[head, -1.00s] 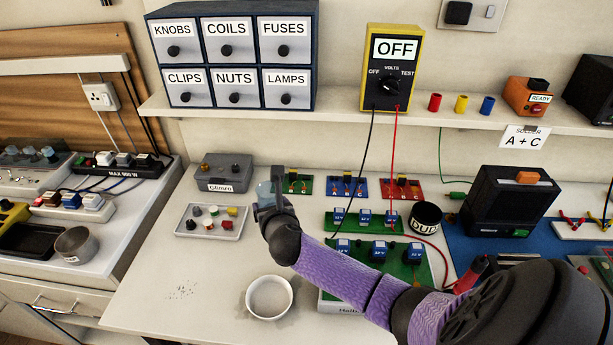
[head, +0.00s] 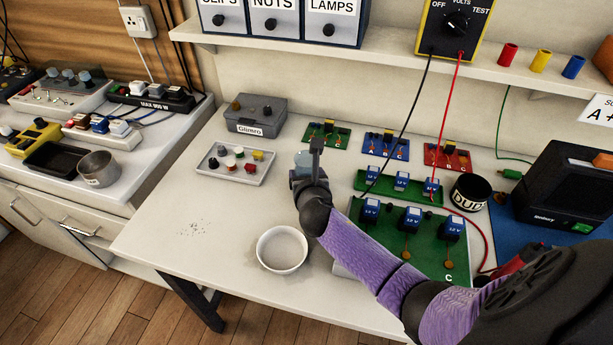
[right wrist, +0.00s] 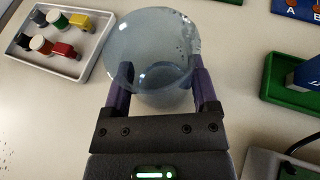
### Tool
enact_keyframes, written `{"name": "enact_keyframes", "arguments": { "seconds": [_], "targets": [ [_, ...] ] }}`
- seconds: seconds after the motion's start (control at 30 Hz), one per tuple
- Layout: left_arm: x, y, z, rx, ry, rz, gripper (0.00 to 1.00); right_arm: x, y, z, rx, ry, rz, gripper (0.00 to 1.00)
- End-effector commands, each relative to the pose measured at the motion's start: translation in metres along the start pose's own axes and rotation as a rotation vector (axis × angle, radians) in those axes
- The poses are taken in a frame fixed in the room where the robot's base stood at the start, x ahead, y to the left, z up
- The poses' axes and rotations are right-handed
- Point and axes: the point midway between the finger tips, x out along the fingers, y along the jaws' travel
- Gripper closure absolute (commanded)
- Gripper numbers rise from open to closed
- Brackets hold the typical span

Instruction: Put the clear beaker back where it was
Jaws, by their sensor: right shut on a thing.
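The clear beaker (right wrist: 152,45) is between the two fingers of my right gripper (right wrist: 162,85) in the right wrist view, and the fingers are shut on its sides. In the head view the beaker (head: 302,162) shows only in part, as a pale see-through shape beside my right gripper (head: 312,168). The gripper and beaker are over the white bench, right of the tray of small parts. Whether the beaker touches the bench top is hard to tell. My left gripper is not in view.
A parts tray (head: 238,178) and a grey Glimro box (head: 256,115) are to the left. A white bowl (head: 282,232) sits in front. Green boards (head: 380,183) and the DUD cup (head: 470,192) are to the right. The bench's front left is clear except for dark specks (head: 193,228).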

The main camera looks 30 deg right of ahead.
Motion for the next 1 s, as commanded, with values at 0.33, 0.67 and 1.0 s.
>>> {"name": "enact_keyframes", "arguments": {
  "seconds": [0.33, 0.67, 1.0],
  "targets": [
    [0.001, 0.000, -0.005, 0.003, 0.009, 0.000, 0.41, 0.001, 0.000, -0.002, 0.000, -0.001, 0.000, 0.00],
    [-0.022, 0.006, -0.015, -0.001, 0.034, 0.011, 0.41, -0.033, 0.000, 0.007, -0.001, -0.001, 0.003, 0.00],
    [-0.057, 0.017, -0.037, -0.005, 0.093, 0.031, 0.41, -0.112, 0.000, 0.003, 0.000, 0.000, 0.001, 0.00]
  ]
}}
